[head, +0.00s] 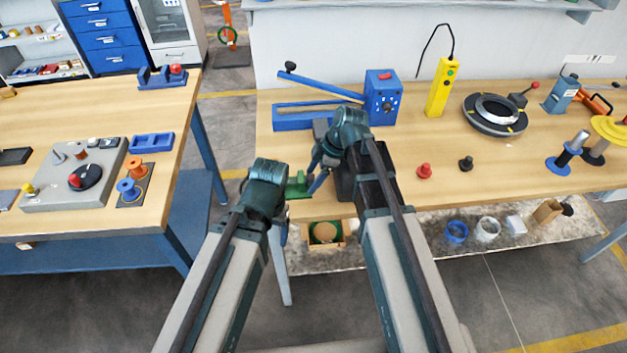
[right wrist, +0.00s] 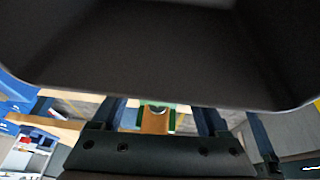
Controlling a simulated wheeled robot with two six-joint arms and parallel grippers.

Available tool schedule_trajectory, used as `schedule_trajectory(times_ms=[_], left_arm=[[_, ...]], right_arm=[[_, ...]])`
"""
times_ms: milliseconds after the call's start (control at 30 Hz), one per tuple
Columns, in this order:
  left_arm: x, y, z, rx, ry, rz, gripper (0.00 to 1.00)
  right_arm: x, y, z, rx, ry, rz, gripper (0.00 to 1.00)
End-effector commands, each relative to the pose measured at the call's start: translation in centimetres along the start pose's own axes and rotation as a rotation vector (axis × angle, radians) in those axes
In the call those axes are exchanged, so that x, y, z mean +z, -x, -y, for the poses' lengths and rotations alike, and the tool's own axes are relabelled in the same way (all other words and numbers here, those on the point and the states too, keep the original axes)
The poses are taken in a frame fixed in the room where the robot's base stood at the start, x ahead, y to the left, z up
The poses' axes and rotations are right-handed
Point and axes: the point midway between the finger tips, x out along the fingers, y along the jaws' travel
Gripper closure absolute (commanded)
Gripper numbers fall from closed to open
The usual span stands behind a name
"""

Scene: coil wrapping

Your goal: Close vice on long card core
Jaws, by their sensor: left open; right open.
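A green vice (head: 298,186) sits at the front left edge of the right-hand bench, partly hidden by my arms. The right wrist view shows green parts (right wrist: 129,118) on both sides of a brown piece (right wrist: 155,123), which looks like the card core; I cannot tell if the green touches it. My right gripper (head: 319,171) is open beside the vice, its blue fingers pointing down. In the right wrist view its fingers stand apart on either side of the brown piece. My left gripper (head: 283,232) is low in front of the bench edge, mostly hidden behind its wrist; it is open.
A blue lever tool (head: 382,100) stands behind my right wrist. An open box (head: 345,232) sits on the lower shelf.

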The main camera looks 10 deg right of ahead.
Motion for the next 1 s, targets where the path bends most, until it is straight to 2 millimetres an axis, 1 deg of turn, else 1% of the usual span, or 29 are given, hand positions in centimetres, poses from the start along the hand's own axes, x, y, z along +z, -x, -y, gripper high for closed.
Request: schedule_trajectory(times_ms=[167, 300, 467, 500, 600, 767, 867, 1000], left_arm=[[0.0, 0.08, 0.01, 0.0, 0.0, 0.0, 0.24], [0.0, 0.08, 0.01, 0.0, 0.0, 0.0, 0.24], [0.0, 0.08, 0.01, 0.0, 0.0, 0.0, 0.24], [0.01, 0.08, 0.01, 0.0, 0.0, 0.0, 0.24], [0.01, 0.08, 0.01, 0.0, 0.0, 0.0, 0.24], [0.01, 0.09, 0.01, 0.0, 0.0, 0.0, 0.24], [0.0, 0.08, 0.01, 0.0, 0.0, 0.0, 0.24], [-0.01, -0.19, -0.02, 0.0, 0.0, 0.0, 0.24]], right_arm=[[-0.03, 0.08, -0.01, 0.0, 0.0, 0.0, 0.23], [-0.02, 0.08, -0.01, 0.0, 0.0, 0.0, 0.49], [-0.01, 0.08, -0.01, 0.0, 0.0, 0.0, 0.77], [-0.01, 0.08, -0.01, 0.0, 0.0, 0.0, 0.85], [-0.01, 0.08, -0.02, 0.0, 0.0, 0.0, 1.0], [-0.01, 0.04, -0.35, -0.025, -0.01, 0.0, 1.0], [-0.02, -0.01, -0.77, -0.097, -0.04, 0.002, 1.0], [0.04, -0.1, -0.78, -0.189, -0.078, 0.006, 1.0]])
